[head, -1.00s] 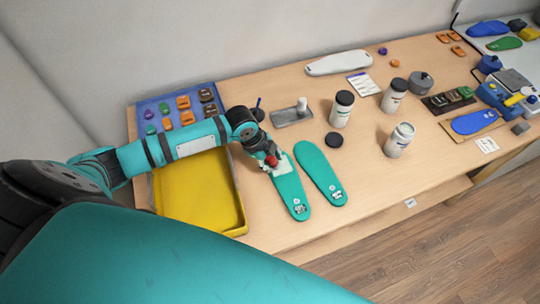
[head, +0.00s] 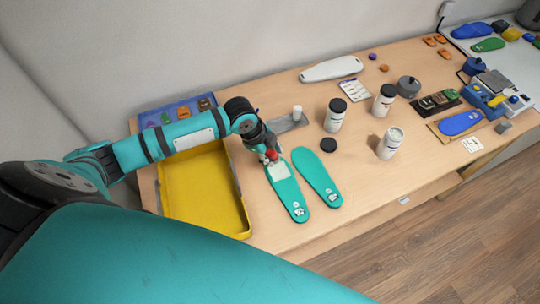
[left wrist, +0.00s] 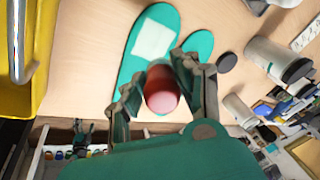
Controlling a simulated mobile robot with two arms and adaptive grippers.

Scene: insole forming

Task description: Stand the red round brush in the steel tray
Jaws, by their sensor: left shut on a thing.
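My left gripper (head: 268,150) is shut on the red round brush (head: 271,155). In the left wrist view, the brush's round red end (left wrist: 162,88) shows between the two fingers. The gripper is above the toe end of the left teal insole (head: 288,194), which bears a pale rectangular patch (head: 279,173). I cannot tell whether the brush touches it. The steel tray (head: 287,125) lies just behind and right of the gripper, its left end hidden by my arm. A small white upright piece (head: 297,113) stands in it. My right gripper is not in view.
A second teal insole (head: 318,178) lies close on the right. A yellow tray (head: 243,226) is left of the gripper. A black lid (head: 328,145) and several white jars, one here (head: 335,116), stand to the right. The front right of the table is clear.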

